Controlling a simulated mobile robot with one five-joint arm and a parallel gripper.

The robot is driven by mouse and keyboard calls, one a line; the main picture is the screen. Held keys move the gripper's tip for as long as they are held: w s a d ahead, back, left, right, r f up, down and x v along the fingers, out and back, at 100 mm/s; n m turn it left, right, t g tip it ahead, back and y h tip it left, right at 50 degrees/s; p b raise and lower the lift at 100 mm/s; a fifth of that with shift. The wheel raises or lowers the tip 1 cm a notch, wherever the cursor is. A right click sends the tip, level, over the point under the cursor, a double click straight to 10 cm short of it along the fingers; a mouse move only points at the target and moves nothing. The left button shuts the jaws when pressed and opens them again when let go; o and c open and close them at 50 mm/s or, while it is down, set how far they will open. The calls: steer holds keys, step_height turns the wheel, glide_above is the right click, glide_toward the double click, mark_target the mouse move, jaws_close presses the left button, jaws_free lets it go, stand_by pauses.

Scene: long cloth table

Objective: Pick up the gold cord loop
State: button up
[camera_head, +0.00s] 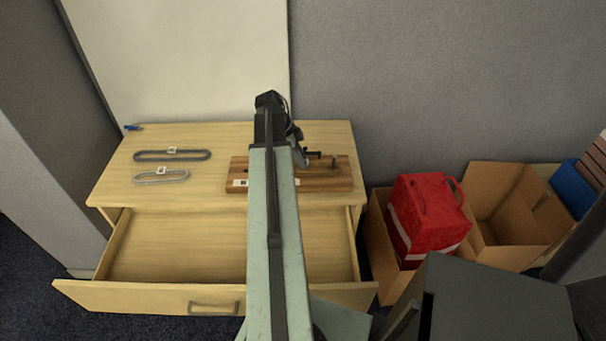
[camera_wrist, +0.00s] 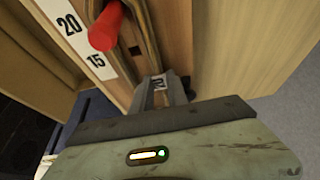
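In the wrist view, a gold-brown cord loop (camera_wrist: 150,42) runs along the wooden board, just right of a red peg (camera_wrist: 105,28). I cannot tell whether the fingers touch the cord. In the head view my arm hides the loop and most of the gripper (camera_head: 299,157).
The wooden board (camera_head: 340,182) lies on the dresser top. A dark grey loop (camera_head: 195,155) and a pale grey loop (camera_head: 180,179) lie left of it. The drawer (camera_head: 170,250) is open below. A red bag (camera_head: 430,215) and cardboard boxes (camera_head: 530,225) stand at the right.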

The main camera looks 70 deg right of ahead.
jaws_close()
steer(key=shift+r, duration=0.15)
step_height(320, 180, up, 10)
steer(key=p, duration=1)
